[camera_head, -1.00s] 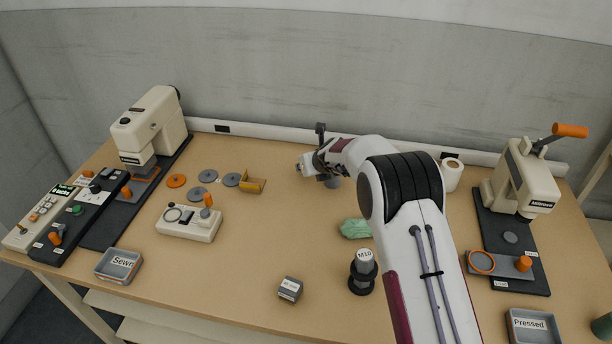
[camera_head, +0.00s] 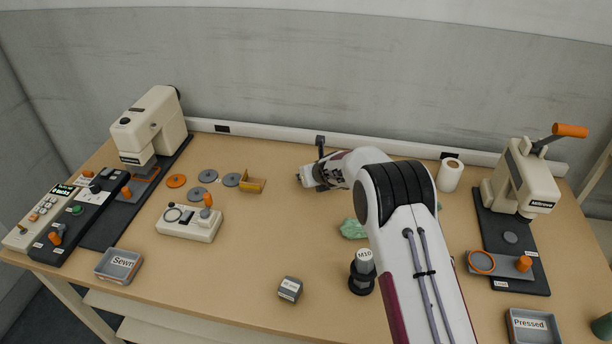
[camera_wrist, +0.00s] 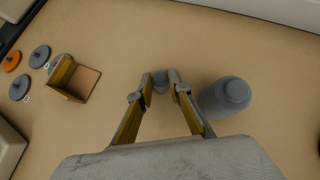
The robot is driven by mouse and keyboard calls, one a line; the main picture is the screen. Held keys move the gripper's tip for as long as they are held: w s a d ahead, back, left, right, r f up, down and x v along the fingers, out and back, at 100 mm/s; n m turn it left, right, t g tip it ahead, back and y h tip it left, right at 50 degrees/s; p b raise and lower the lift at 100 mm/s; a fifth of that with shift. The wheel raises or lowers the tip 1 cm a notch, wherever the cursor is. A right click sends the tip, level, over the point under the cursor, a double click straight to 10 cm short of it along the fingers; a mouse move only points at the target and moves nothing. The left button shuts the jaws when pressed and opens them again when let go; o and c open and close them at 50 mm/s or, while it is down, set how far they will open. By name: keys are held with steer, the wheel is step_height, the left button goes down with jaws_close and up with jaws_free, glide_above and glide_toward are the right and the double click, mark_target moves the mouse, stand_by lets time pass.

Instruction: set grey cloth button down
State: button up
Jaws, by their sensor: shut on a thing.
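My gripper (camera_wrist: 160,80) is shut on a small grey piece (camera_wrist: 160,86), which I take for the grey cloth button. The fingertips cover much of it, and its height above the table is hard to tell. In the head view my gripper (camera_head: 303,178) is low near the back middle of the table, and the button cannot be made out there. A grey bottle-like cylinder (camera_wrist: 227,96) stands just right of the fingers in the wrist view.
A yellow-brown angled holder (camera_head: 252,183) stands left of my gripper, with several grey discs (camera_head: 209,176) and an orange disc (camera_head: 176,181) beyond it. A green cloth (camera_head: 353,229) lies partly behind my arm. The tabletop between holder and gripper is clear.

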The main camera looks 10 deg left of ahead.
steer(key=shift+f, duration=0.1)
steer(key=o, duration=0.8)
steer(key=shift+c, duration=0.2)
steer(key=shift+r, duration=0.2)
steer(key=shift+s+r, duration=0.1)
steer(key=v, duration=1.1)
steer(key=shift+s+d+r, duration=0.15)
steer(key=shift+s+r, duration=0.05)
stand_by(0.6)
